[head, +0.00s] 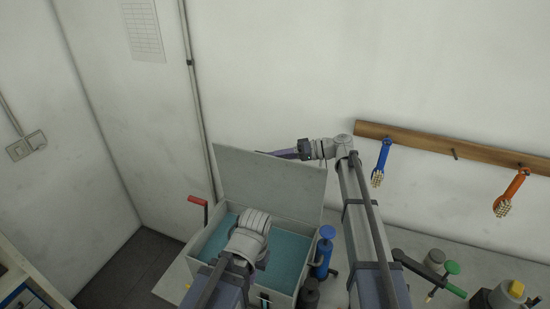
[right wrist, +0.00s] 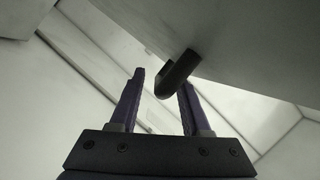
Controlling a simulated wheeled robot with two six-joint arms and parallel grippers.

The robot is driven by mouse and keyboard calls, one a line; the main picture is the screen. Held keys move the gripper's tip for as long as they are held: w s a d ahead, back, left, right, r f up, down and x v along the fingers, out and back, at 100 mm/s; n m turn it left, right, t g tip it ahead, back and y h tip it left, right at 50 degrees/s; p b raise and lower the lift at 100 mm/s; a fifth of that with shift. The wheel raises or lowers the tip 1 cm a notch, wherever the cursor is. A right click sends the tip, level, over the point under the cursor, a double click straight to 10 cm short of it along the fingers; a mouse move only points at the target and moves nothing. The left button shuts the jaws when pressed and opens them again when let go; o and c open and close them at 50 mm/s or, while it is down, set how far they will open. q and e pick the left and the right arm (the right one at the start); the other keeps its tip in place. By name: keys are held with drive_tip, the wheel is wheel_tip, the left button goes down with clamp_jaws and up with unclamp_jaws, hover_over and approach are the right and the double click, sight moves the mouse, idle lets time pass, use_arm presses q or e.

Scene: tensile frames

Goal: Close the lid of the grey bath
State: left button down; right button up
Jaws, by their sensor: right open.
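The grey bath (head: 208,243) stands on the bench with blue-green liquid inside. Its lid (head: 270,185) is up, nearly upright, at the bath's back. My right gripper (head: 280,154) is at the lid's top edge, coming from the right. In the right wrist view the right gripper (right wrist: 160,95) is open, its two purple fingers apart. A dark lid handle (right wrist: 178,74) juts from the grey lid panel (right wrist: 250,45) and shows between the fingertips, closer to the right finger; contact cannot be told. My left arm crosses in front of the bath; its gripper fingers are hidden.
A red-handled lever (head: 198,201) stands at the bath's left. A blue bottle (head: 324,252) and a dark container (head: 308,294) stand close at its right. A wooden rail (head: 450,148) holds a blue tool (head: 381,160) and an orange tool (head: 511,191).

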clamp_jaws()
idle(1.4)
